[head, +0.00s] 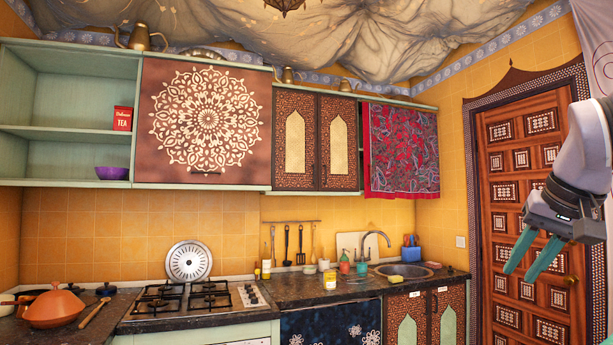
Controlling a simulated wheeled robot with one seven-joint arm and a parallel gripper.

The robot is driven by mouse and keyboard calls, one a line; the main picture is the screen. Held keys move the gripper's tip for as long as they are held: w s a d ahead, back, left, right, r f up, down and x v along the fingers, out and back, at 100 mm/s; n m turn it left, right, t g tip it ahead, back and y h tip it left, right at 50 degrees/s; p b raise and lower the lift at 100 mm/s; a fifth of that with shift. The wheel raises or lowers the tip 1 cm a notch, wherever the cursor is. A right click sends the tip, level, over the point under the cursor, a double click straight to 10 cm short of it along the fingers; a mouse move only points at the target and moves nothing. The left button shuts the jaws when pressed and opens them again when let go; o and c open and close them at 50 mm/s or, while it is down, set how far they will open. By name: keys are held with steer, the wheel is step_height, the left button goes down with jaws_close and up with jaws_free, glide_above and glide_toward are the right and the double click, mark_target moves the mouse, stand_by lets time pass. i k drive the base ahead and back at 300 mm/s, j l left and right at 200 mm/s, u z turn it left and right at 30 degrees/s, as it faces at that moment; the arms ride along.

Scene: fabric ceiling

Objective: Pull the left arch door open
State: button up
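Two carved brown wall-cabinet doors with pale yellow arch panels hang mid-picture in the head view. The left one (295,143) and the right one (339,143) both look shut. A second pair of doors with green arch panels is under the counter by the sink, a left one (407,328) and a right one (448,325). They also look shut, and each has a small white label near its top. My gripper (524,262) is at the right, in front of the wooden room door. Its two teal fingers are apart with nothing between them, well away from both cabinets.
A counter (310,291) runs along the wall with a stove (195,299), a sink (403,270) and small bottles. A red patterned cloth (403,148) hangs over the cabinet right of the upper arch doors. A dark flowered cloth (330,325) hangs below the counter.

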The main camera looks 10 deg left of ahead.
mark_target(294, 160)
steer(key=i+j, duration=0.3)
steer(key=i, duration=0.2)
steer(key=i+j+u, duration=0.1)
steer(key=i+j, duration=0.15)
steer(key=i, duration=0.2)
steer(key=i+j, duration=0.25)
steer(key=i, duration=0.25)
steer(key=i+j, duration=0.25)
steer(key=i, duration=0.25)
steer(key=j+u, duration=0.05)
